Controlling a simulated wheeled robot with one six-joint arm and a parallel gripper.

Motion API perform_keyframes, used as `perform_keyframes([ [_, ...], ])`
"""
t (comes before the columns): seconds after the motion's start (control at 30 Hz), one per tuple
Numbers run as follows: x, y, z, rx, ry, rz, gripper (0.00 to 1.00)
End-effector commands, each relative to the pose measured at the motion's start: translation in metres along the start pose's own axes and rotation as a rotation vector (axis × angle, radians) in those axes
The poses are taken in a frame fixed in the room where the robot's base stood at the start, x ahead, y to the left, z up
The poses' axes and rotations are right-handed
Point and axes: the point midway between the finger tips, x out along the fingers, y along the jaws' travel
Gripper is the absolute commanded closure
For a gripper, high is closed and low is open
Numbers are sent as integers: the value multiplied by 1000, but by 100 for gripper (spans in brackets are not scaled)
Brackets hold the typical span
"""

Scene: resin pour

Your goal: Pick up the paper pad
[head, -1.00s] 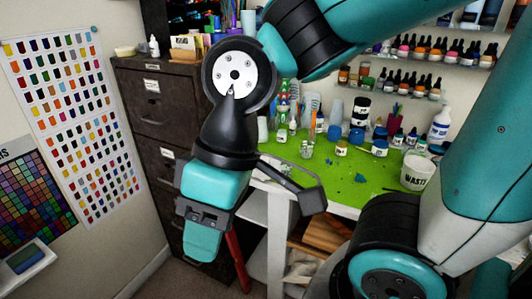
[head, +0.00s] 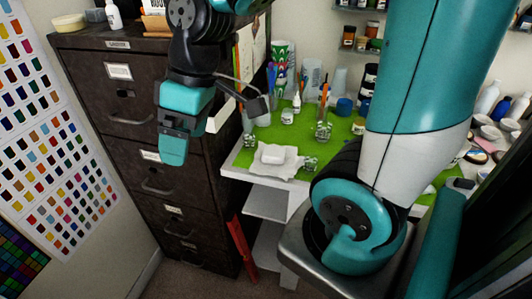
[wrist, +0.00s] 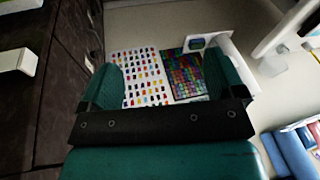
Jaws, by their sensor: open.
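A small white block (head: 272,154) lies on a crumpled white sheet (head: 256,166) at the near left corner of the green table top; I cannot tell for certain whether either is the paper pad. My gripper (head: 174,138) hangs in front of the dark filing cabinet, left of the white block and apart from it. In the wrist view my gripper (wrist: 168,82) has its two teal fingers spread with nothing between them. The wrist view shows neither the block nor the sheet clearly.
The filing cabinet (head: 122,125) stands left of the green-topped table (head: 240,160). Small glass jars (head: 309,164) stand near the sheet, with cups and bottles behind. Colour charts (head: 50,150) cover the left wall. A red object (head: 240,243) leans by the cabinet.

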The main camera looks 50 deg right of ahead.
Motion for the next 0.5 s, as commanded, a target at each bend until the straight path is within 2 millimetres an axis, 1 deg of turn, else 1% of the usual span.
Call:
perform_keyframes([
  [0.03, 3, 45, 2, 33, 0, 32, 12],
  [0.07, 3, 71, 6, 37, -1, 52, 12],
  [0.1, 3, 105, 14, 41, -4, 78, 12],
  [0.17, 4, 153, 33, 46, -13, 112, 12],
  [0.2, 4, 182, 49, 48, -21, 132, 12],
  [0.23, 4, 202, 62, 51, -29, 146, 12],
  [0.27, 4, 219, 75, 51, -35, 158, 12],
  [0.3, 4, 240, 93, 51, -46, 170, 12],
  [0.33, 4, 253, 106, 51, -54, 177, 12],
  [0.4, 5, 276, 133, 49, -69, 191, 12],
  [0.5, 7, 294, 158, 44, -83, 201, 12],
])
